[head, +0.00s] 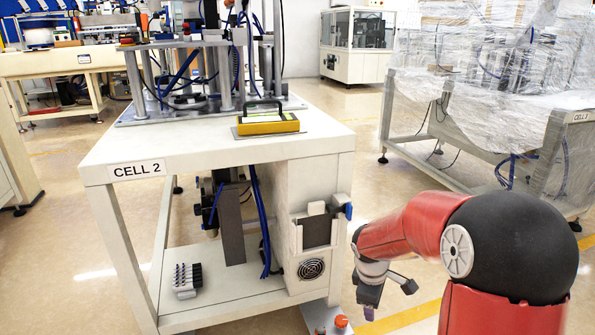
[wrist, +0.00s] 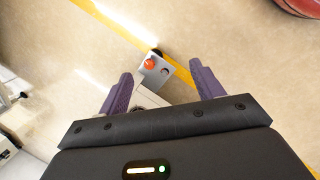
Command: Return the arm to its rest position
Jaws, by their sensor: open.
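My red arm (head: 415,225) reaches in from the right of the head view and bends down at the wrist. My gripper (head: 369,309) hangs to the right of the CELL 2 table, pointing down, partly hidden at its wrist end. In the wrist view my gripper (wrist: 158,87) shows two purple fingers spread wide, with nothing between them that they hold.
The white CELL 2 table (head: 130,213) stands left of my arm. A yellow case (head: 267,124) lies on its top. A wrapped machine on a CELL 1 frame (head: 548,150) stands at the right. Open floor (head: 350,103) lies between them, with a yellow line (head: 405,318) near my arm.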

